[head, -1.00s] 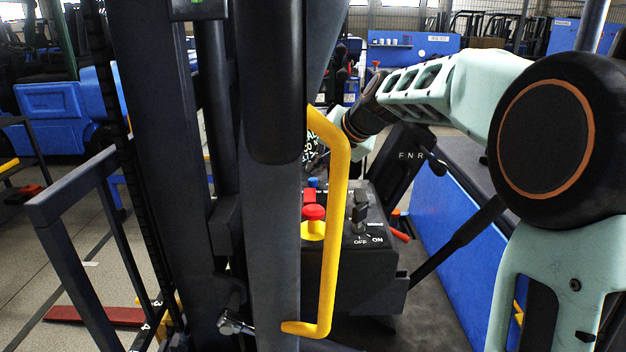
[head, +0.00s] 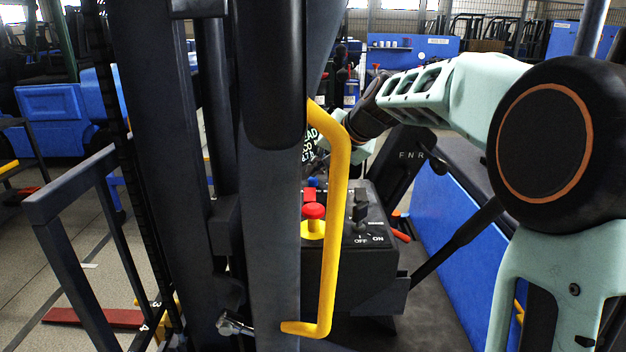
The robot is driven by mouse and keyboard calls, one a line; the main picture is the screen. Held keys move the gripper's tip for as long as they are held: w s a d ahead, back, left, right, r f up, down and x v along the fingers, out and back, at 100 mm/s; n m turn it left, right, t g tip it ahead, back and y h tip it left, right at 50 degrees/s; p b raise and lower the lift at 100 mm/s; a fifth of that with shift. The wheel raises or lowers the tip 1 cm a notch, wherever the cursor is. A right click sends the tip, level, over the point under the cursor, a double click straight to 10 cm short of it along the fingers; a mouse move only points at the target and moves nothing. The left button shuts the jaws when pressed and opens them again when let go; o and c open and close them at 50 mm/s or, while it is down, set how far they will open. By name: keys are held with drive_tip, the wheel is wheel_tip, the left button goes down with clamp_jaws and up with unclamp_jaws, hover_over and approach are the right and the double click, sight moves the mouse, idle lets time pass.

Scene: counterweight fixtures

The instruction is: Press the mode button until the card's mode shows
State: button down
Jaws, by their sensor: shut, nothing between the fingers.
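A dark card with white lettering (head: 310,144) shows partly behind the yellow bar. Only fragments of its text can be read, and I cannot make out a mode on it. My gripper (head: 317,166) is at the end of the arm, beside and just below the card, above the black control box (head: 350,270). It is shut and empty, mostly hidden by the yellow bar and dark upright. On the box are a small blue button (head: 312,182), a red square part (head: 308,195), a red mushroom knob on yellow (head: 314,211) and an OFF/ON switch (head: 360,212). I cannot tell which is the mode button.
A bent yellow grab bar (head: 335,230) and thick dark uprights (head: 270,230) stand in front of the box. A lever marked F N R (head: 436,160) is behind it at right. A blue panel (head: 455,245) runs along the right. Grey floor lies at left.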

sight(315, 180)
drive_tip(key=shift+f+b, duration=0.7)
drive_tip(key=shift+f, duration=0.2)
idle(0.4)
drive_tip(key=shift+r, duration=0.1)
drive_tip(key=shift+r+p, duration=1)
drive_tip(key=shift+r, duration=0.25)
drive_tip(key=shift+r, duration=0.1)
wheel_tip(315, 180, up, 5)
drive_tip(key=p, duration=0.4)
